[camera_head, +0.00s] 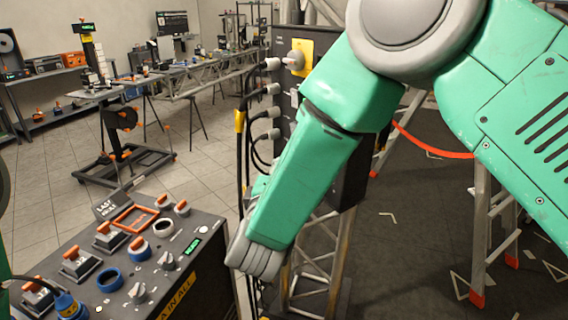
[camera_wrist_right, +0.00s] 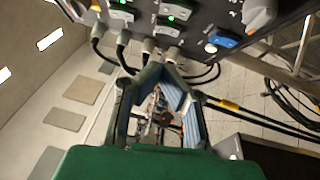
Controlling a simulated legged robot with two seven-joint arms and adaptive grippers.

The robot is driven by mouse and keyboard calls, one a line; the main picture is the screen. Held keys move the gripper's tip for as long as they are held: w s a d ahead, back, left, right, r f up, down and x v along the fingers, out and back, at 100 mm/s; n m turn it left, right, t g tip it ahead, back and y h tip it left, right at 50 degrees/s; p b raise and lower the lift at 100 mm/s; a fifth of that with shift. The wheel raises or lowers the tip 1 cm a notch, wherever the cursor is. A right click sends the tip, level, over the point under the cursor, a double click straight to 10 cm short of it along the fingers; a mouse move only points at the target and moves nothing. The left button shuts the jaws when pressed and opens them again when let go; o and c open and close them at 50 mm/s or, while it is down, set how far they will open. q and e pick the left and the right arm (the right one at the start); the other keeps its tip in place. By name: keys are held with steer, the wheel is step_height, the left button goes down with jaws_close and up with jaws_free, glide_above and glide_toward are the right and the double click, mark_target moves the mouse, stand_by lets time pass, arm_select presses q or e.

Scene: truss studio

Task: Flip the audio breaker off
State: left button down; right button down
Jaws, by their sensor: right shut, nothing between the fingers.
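A tall dark power panel (camera_head: 320,110) stands at the middle of the head view, partly hidden behind my right arm. In the right wrist view its face (camera_wrist_right: 205,18) runs along the top, with breaker-like switches (camera_wrist_right: 173,12) and green lights. I cannot read which switch is the audio breaker. My right gripper (camera_wrist_right: 166,74) is shut and empty, its fingertips just below the panel's row of cable plugs in the picture. I cannot tell whether it touches anything. My left gripper is out of view.
Thick cables (camera_head: 243,140) hang from plugs at the panel's left side. A control console (camera_head: 200,280) with orange-handled switches and knobs stands at lower left. A stepladder (camera_head: 487,230) stands at right.

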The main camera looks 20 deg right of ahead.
steer(key=w+d+p, duration=0.1)
steer(key=w+d, duration=0.6)
steer(key=w, duration=0.1)
steer(key=shift+d+r, duration=0.15)
steer(key=shift+r, duration=0.3)
steer(key=shift+w, duration=0.1)
steer(key=shift+p, duration=0.35)
steer(key=shift+w+d+r+m+g+p, duration=0.1)
steer(key=shift+d+r+m+g+p, duration=0.15)
steer(key=shift+p, duration=0.45)
